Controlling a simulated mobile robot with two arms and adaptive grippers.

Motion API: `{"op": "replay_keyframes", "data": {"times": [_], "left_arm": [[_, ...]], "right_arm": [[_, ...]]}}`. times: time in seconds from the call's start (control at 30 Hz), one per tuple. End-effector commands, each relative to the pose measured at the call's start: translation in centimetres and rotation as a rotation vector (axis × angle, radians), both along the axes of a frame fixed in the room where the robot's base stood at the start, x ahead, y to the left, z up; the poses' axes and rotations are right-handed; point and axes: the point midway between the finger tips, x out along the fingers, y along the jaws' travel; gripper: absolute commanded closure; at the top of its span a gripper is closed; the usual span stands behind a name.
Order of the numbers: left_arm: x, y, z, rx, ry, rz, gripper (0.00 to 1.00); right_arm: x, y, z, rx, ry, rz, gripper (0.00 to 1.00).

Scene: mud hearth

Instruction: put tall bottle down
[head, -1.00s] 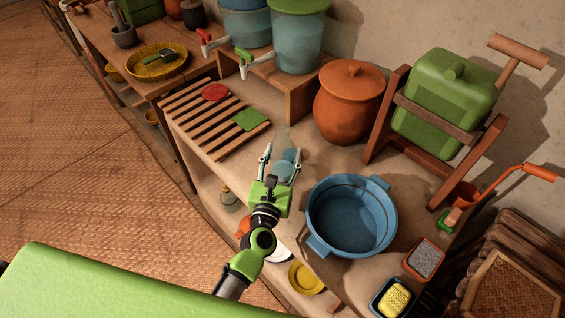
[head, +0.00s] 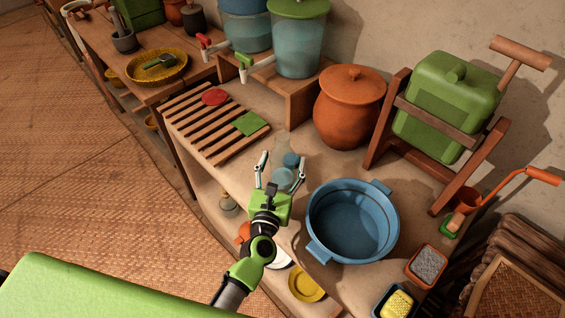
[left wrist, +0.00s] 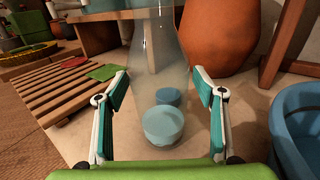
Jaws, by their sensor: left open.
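The tall bottle (left wrist: 158,62) is clear glass and stands upright on the tan table, with pale blue showing low in it. In the head view the bottle (head: 283,180) is faint, and its see-through outline is hard to make out. My left gripper (head: 282,172) is open, with one finger on each side of the bottle. In the left wrist view gaps show between the bottle and both fingers of the left gripper (left wrist: 160,90). A darker blue round shape (left wrist: 167,97) shows at the bottle; I cannot tell whether it is behind or inside. My right gripper is not in view.
A blue basin (head: 352,252) stands close on the right. A slatted wooden rack (head: 195,130) lies to the left. A lidded clay pot (head: 348,108) and a wooden stand (head: 300,95) with water containers are behind.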

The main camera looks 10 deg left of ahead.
Motion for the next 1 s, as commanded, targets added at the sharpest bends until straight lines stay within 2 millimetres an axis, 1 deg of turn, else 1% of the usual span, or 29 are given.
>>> {"op": "replay_keyframes", "data": {"times": [0.07, 0.17, 0.4, 0.5, 0.6, 0.7, 0.8, 1.0], "left_arm": [[-0.7, 0.0, 0.0, 0.000, 0.001, 0.000, 0.37], [-2.4, 0.0, -0.2, 0.000, 0.003, 0.000, 0.37], [-7.6, 0.0, -0.2, 0.000, 0.002, -0.001, 0.37], [-9.4, 0.0, -0.1, -0.001, 0.002, -0.001, 0.37], [-10.8, -0.1, -0.1, 0.000, 0.001, -0.001, 0.37], [-11.6, 0.0, 0.0, 0.000, 0.000, 0.000, 0.37], [-12.0, -0.1, 0.1, 0.000, 0.000, 0.000, 0.37], [-12.0, -0.1, 0.2, 0.000, 0.000, 0.000, 0.37]], "right_arm": [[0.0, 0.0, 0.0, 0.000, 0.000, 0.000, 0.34], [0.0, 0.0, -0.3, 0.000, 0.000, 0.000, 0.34], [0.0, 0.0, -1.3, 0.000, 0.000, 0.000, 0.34], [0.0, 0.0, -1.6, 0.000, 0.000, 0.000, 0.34], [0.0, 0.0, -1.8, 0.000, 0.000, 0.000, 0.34], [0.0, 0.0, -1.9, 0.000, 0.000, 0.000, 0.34], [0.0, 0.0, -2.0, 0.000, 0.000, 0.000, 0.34], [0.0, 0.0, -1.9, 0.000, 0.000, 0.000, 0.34]]}}
